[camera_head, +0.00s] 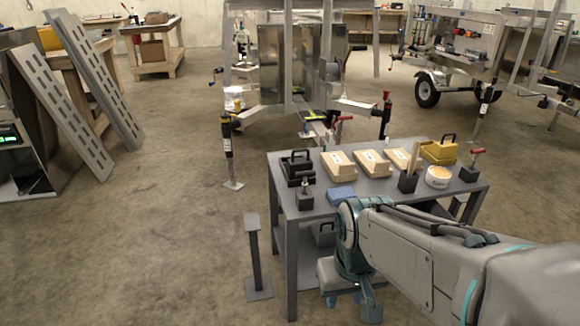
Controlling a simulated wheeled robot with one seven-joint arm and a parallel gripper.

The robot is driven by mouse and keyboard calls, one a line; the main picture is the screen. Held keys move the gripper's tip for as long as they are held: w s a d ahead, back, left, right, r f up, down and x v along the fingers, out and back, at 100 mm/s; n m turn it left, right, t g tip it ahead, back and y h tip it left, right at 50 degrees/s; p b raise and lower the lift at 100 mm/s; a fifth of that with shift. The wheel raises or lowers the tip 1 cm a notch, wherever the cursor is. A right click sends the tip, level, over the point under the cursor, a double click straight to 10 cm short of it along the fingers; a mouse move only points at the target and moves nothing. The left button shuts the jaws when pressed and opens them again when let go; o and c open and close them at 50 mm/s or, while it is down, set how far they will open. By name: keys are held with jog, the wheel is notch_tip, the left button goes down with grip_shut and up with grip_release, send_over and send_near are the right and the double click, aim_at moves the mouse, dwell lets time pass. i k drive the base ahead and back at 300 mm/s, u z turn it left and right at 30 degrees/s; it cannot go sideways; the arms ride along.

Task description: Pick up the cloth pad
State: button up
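A small blue folded pad (341,194), which looks like the cloth pad, lies flat on the grey metal table (322,205) near its front edge. My arm reaches in from the lower right and bends down in front of the table. My gripper (345,297) hangs low at the table's front side, below the tabletop and apart from the pad. Its fingers are small and partly hidden by my own wrist, so I cannot tell how far apart they are.
On the tabletop stand a black case (297,168), several beige boxes (338,165), a dark holder (408,182), a round tub (438,177), a yellow case (439,151) and a red-handled clamp (472,172). A grey post stand (254,258) stands left of the table.

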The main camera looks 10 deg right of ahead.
aim_at(335, 197)
jog(key=z, duration=0.2)
jog(key=i, duration=1.05)
jog(key=z, duration=0.75)
